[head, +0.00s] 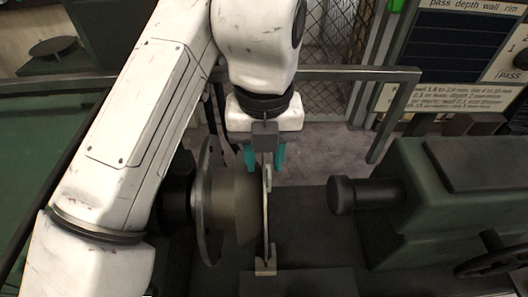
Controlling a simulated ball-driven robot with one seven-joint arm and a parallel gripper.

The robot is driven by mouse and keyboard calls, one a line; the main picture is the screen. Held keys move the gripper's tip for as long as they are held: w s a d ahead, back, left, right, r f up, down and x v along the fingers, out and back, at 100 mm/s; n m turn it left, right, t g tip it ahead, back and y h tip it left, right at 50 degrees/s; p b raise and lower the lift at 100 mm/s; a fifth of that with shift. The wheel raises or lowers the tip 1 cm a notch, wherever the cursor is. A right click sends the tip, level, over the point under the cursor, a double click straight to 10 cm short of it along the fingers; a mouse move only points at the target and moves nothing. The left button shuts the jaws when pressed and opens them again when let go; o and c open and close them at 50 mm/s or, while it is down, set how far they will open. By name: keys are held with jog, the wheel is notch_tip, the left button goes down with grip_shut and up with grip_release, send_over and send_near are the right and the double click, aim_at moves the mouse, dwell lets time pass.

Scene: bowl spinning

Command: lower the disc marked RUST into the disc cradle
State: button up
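A thin disc (267,205) stands upright below my gripper, nearly edge-on to the head view. No RUST marking can be read on it. My gripper (265,158) points down at the disc's top edge, with teal fingertips on the left and right of it. A grey piece between the fingers hides whether they press on the disc. A small pale cradle (265,267) is directly under the disc's lower edge. The disc's lower end meets or nearly meets it; I cannot tell whether it rests there.
A rounded form (235,205) on a round faceplate (209,203) is close on the disc's left. A dark round tailstock pad (341,195) faces it from the right, with a clear gap. A metal rail (345,74) crosses behind. A green machine body (450,190) fills the right.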

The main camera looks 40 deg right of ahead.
notch_tip(320, 180, up, 10)
jog(key=p, duration=0.8)
jog(key=shift+r+p, duration=0.25)
jog(key=shift+p, duration=0.05)
jog(key=shift+f, duration=0.1)
